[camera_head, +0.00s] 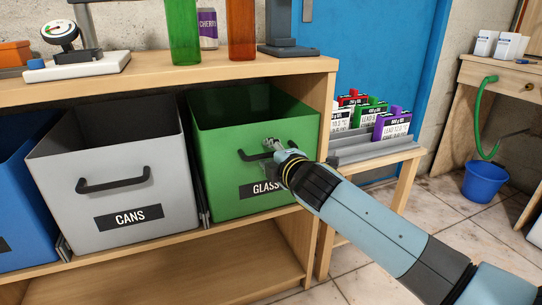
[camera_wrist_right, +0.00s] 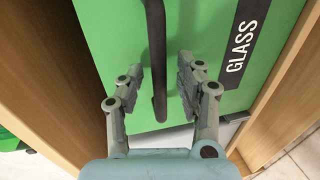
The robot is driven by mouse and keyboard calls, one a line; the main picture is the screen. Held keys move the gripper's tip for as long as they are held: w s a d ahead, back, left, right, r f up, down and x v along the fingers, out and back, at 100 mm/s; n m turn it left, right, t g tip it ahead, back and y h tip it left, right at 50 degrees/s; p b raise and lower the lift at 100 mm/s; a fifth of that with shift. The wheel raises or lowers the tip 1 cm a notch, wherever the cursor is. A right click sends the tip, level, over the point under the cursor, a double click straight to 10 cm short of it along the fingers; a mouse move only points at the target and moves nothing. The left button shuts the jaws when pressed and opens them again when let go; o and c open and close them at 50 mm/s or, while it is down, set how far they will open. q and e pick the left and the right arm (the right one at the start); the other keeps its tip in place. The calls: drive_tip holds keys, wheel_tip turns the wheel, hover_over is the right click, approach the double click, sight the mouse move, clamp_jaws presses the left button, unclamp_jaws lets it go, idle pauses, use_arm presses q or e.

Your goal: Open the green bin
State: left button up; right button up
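The green bin (camera_head: 226,145), labelled GLASS, sits in the shelf unit under the wooden top. Its front stands out from the shelf and its dark inside shows over the front rim. Its black handle (camera_head: 250,155) is partly hidden by my right gripper (camera_head: 272,150). In the right wrist view the green bin (camera_wrist_right: 110,40) fills the middle, and the black handle (camera_wrist_right: 157,60) passes between the two fingers of the right gripper (camera_wrist_right: 160,80). The fingers are apart, with a gap on both sides of the handle. My left gripper is not in view.
A grey bin (camera_head: 105,170) labelled CANS stands beside the green one, with a blue bin (camera_head: 25,215) at far left. Bottles (camera_head: 183,30) stand on the wooden top (camera_head: 160,75). A side table with a grey tray (camera_head: 370,150) of cartons is at right.

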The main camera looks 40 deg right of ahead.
drive_tip(key=shift+c, duration=0.4)
clamp_jaws()
drive_tip(key=shift+s, duration=0.1)
